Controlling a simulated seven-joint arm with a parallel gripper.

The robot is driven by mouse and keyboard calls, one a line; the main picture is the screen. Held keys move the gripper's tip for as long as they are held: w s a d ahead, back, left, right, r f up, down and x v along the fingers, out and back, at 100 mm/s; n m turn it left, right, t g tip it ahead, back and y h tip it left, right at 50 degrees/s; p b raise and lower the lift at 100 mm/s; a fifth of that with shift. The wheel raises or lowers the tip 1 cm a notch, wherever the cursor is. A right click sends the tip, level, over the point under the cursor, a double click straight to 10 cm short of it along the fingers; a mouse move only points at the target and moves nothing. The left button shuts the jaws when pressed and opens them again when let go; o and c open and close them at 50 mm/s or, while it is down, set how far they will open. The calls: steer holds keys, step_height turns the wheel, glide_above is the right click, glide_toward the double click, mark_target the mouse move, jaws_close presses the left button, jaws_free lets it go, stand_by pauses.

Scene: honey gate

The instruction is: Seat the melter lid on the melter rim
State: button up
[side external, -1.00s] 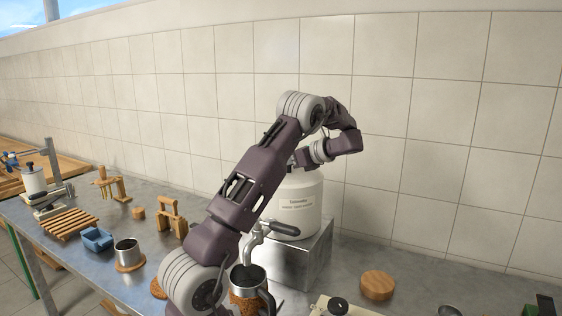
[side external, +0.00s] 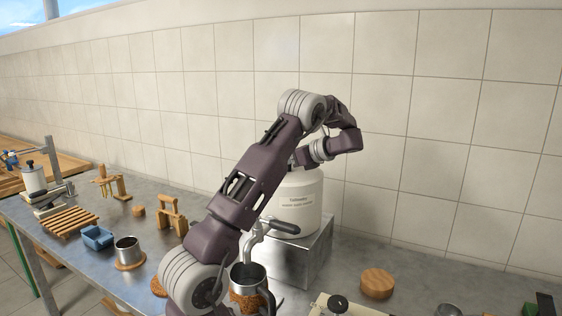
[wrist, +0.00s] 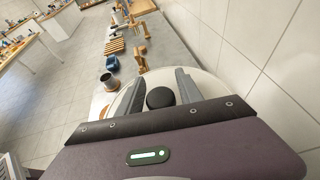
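The white melter (side external: 302,207) stands upright on a metal block, with a lever tap on its front. In the wrist view, the pale melter lid (wrist: 205,90) is a broad round disc with a black knob (wrist: 160,97) at its centre. My gripper (wrist: 158,78) is over the lid, with one finger on each side of the knob. The fingers are spread and a gap shows between each finger and the knob. In the side view my arm hides the fingers and most of the melter's top. I cannot tell whether the lid lies flat on the rim.
The metal block (side external: 292,262) lifts the melter above the bench. A steel mug (side external: 247,275) stands below the tap. A round wooden disc (side external: 377,283) lies to the right. A steel cup (side external: 127,249), a blue tray (side external: 97,238) and wooden stands are at left. A tiled wall closes the back.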

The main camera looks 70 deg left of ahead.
steer(key=shift+w+d+r, duration=0.1)
stand_by(0.3)
steer(key=shift+v, duration=1.5)
steer(key=shift+d, duration=0.1)
steer(key=o, duration=0.6)
steer(key=shift+c, duration=0.2)
steer(key=o, duration=0.7)
